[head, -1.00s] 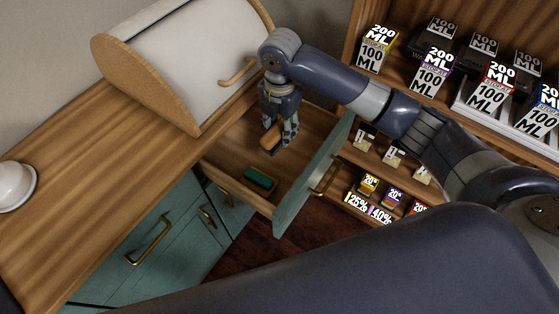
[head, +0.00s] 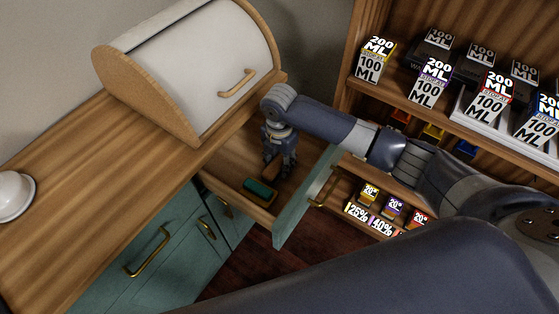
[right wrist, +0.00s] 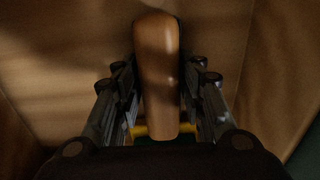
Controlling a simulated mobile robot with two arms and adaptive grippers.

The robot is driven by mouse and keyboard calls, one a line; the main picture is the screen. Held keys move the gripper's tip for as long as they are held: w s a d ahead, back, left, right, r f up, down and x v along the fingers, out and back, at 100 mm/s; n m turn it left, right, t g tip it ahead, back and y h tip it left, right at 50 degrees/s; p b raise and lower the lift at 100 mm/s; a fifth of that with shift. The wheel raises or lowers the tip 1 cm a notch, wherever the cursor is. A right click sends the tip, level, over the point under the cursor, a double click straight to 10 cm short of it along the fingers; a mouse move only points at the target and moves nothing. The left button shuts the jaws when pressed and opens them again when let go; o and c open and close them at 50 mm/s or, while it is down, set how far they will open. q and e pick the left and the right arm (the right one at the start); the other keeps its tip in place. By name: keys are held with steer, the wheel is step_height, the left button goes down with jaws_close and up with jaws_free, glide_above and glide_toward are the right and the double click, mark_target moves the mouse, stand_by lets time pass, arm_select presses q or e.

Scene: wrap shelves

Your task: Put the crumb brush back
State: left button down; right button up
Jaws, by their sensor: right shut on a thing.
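The crumb brush (right wrist: 158,75) has a rounded brown wooden handle, seen large in the right wrist view. My right gripper (right wrist: 159,105) is shut on this handle, a finger on each side. In the head view the right gripper (head: 277,165) points down inside the open drawer (head: 232,186), with the brown handle (head: 270,171) at its fingertips. Whether the brush touches the drawer floor I cannot tell. My left gripper is not in view.
The drawer's teal front (head: 300,208) stands pulled out. A white bread box (head: 205,65) with wooden sides stands on the wooden counter (head: 95,165) behind. A shelf (head: 395,97) with labelled boxes is to the right. A white round dish (head: 14,195) is at far left.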

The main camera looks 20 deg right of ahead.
mark_target(279, 159)
steer(key=shift+f, duration=0.15)
steer(key=o, duration=1)
step_height(279, 159, up, 12)
steer(key=shift+r, duration=0.2)
